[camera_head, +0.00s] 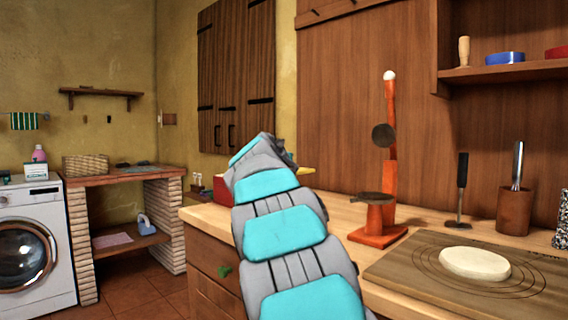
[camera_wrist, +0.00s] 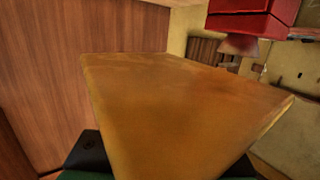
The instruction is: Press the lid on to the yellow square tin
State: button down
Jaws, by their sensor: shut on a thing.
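A flat, mustard-yellow piece, which looks like the lid (camera_wrist: 180,105), fills the middle of the wrist view, very close to the camera. Dark parts of my gripper (camera_wrist: 165,165) show at its lower edge, and the gripper is shut on it. In the head view my arm hides the gripper. Only a thin yellow edge of the lid (camera_head: 306,171) shows to the right of my arm, above the counter. I cannot make out the yellow square tin as a separate thing in either view; it may be hidden behind my arm or the lid.
A red box (camera_head: 223,190) stands just left of my arm. An orange-red stand with dark round plates (camera_head: 378,235) is to the right. A wooden board (camera_head: 400,262) with pale dough (camera_head: 474,263) lies at the front right. Bare counter (camera_head: 335,208) shows between arm and stand.

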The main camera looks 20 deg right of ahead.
jog(key=shift+s+b, duration=0.1)
jog(key=shift+b, duration=0.55)
jog(key=shift+a+f+b, duration=0.1)
jog(key=shift+f+b, duration=0.15)
jog(key=shift+b, duration=0.05)
notch_tip(320, 180, down, 6)
jog(key=b, duration=0.6)
jog(key=shift+r, duration=0.1)
jog(key=shift+b, duration=0.9)
dwell(1.1)
jog(key=shift+c, duration=0.7)
grip_release()
